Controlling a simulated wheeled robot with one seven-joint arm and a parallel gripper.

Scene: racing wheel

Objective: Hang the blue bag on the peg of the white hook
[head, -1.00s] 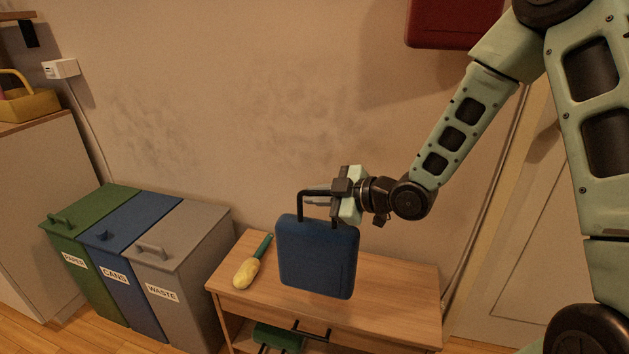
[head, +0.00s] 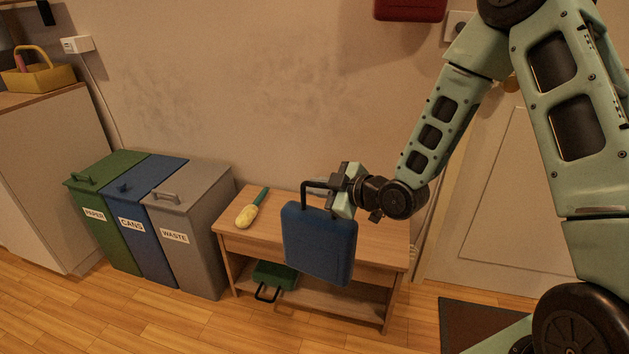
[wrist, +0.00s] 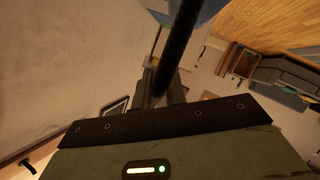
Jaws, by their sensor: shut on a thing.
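The blue bag (head: 318,244) hangs by its black handle from my gripper (head: 326,191) in the head view. My gripper is shut on the handle, and the bag is held in front of the wooden bench, upright with a slight tilt. In the wrist view the black handle (wrist: 180,45) runs up from between the fingers, and a blue part of the bag (wrist: 205,12) shows at the top edge.
The wooden bench (head: 380,247) carries a yellow duster with a green handle (head: 247,214); a green bag (head: 274,276) is on its lower shelf. Paper, cans and waste bins (head: 190,230) stand left of it. A red box (head: 410,8) is on the wall above. Floor in front is clear.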

